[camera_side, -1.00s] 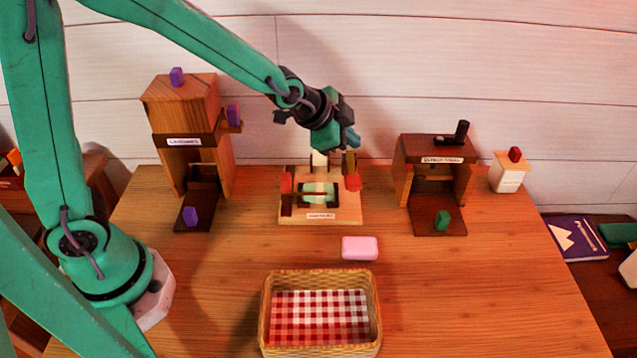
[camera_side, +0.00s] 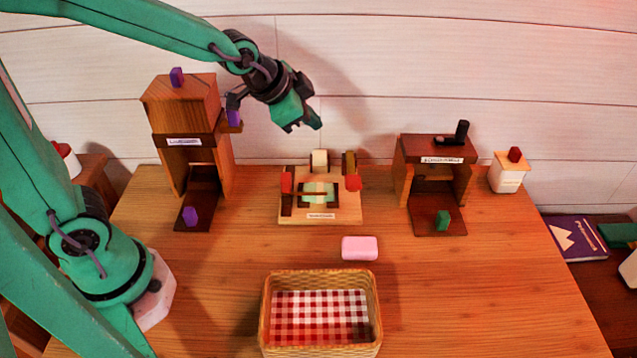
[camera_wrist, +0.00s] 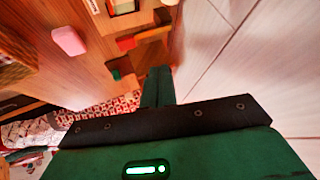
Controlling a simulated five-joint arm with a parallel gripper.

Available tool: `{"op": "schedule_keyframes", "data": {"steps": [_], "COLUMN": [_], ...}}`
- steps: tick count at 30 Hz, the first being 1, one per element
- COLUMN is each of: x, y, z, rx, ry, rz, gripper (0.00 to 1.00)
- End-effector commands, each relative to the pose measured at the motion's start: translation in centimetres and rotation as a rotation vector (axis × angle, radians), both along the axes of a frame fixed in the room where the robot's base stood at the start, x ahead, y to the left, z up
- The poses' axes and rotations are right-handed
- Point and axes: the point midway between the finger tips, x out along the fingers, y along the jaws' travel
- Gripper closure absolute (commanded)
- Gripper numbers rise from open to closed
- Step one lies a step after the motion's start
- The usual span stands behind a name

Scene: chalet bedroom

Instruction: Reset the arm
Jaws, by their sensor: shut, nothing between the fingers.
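My gripper (camera_side: 312,122) is raised in the air above and behind the low wooden toy stand (camera_side: 320,216), clear of everything on the table. Its green fingers are shut with nothing between them. In the wrist view the closed fingers of my gripper (camera_wrist: 158,86) stand up in the middle of the picture. The upper arm reaches across from the left, in front of the pale plank wall.
A tall wooden toy (camera_side: 205,115) stands left, a dark wooden toy (camera_side: 405,170) right, a white box (camera_side: 507,178) beyond it. A pink block (camera_side: 360,248) lies on the table (camera_side: 480,300) behind a wicker basket (camera_side: 265,325) with a checked lining. The front right is clear.

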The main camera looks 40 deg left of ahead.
Motion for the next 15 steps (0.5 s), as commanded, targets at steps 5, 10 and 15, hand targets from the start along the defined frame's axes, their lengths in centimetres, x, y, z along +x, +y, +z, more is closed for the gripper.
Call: {"op": "schedule_keyframes", "data": {"steps": [5, 10, 15], "x": [-3.6, -7.2, -11.0], "y": [2.0, 3.5, 4.9], "z": [2.1, 3.4, 4.2], "rx": [-0.054, -0.104, -0.152], "ry": [0.039, 0.079, 0.118], "rz": [0.112, 0.221, 0.331], "gripper": [1.00, 1.00, 1.00]}}
